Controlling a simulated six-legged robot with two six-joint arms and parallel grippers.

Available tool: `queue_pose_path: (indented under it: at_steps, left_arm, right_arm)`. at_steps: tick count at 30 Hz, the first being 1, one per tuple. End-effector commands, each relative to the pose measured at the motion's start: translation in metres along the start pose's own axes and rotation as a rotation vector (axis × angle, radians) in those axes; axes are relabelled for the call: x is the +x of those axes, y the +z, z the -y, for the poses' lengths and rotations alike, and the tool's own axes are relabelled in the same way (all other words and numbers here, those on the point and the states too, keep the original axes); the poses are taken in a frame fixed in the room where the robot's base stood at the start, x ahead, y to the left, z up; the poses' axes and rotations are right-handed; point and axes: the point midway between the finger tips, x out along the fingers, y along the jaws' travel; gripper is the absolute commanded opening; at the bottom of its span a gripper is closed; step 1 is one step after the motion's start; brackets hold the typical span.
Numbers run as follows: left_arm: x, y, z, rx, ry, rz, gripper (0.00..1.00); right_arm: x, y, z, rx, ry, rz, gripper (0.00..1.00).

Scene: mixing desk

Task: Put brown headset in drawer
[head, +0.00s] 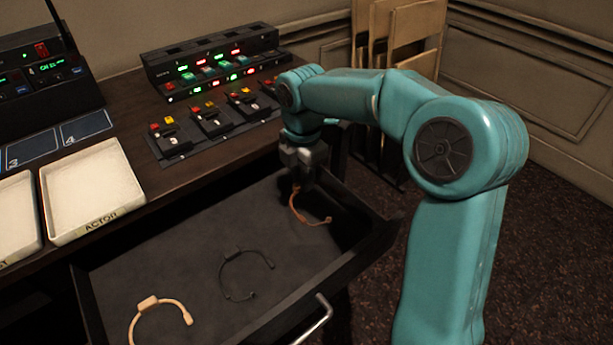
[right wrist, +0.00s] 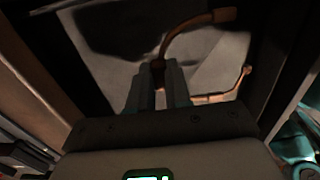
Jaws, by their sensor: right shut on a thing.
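The brown headset (head: 308,214) is at the back right of the open drawer (head: 190,238). My right gripper (head: 296,186) reaches down into the drawer and is shut on the headset. In the right wrist view the brown headset (right wrist: 185,42) curves up from between the fingertips (right wrist: 160,72), and its other end lies to the right. I cannot tell whether the headset touches the drawer floor. My left gripper is not in view.
A black headset (head: 240,274) and a beige headset (head: 158,312) lie in the drawer. White trays (head: 92,190), belt packs (head: 208,118) and a lit charging rack (head: 212,62) stand on the desk. Folding chairs (head: 398,60) lean behind.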

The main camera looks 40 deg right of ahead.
Motion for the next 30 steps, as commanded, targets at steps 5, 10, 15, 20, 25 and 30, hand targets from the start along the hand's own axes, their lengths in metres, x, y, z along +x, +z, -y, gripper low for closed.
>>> queue_pose_path:
  at_steps: [5, 10, 15, 20, 25, 30]
  left_arm:
    - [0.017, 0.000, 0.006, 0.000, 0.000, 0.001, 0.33]
    - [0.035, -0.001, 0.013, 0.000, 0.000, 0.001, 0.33]
    - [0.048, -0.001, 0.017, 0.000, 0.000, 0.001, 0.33]
    - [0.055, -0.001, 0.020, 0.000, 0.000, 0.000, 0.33]
    - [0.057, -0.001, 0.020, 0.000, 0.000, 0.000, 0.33]
    - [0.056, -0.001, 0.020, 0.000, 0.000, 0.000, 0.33]
  right_arm:
    - [0.018, -0.002, 0.000, 0.001, 0.000, 0.000, 0.00]
    - [0.036, -0.001, 0.000, 0.001, 0.000, 0.000, 0.00]
    - [0.052, 0.000, 0.000, 0.001, 0.000, 0.000, 0.00]
    - [0.065, 0.001, 0.000, 0.001, 0.000, 0.001, 0.00]
    - [0.069, 0.002, 0.000, 0.002, 0.001, 0.001, 0.00]
    - [0.069, 0.002, 0.000, 0.002, 0.001, 0.001, 0.00]
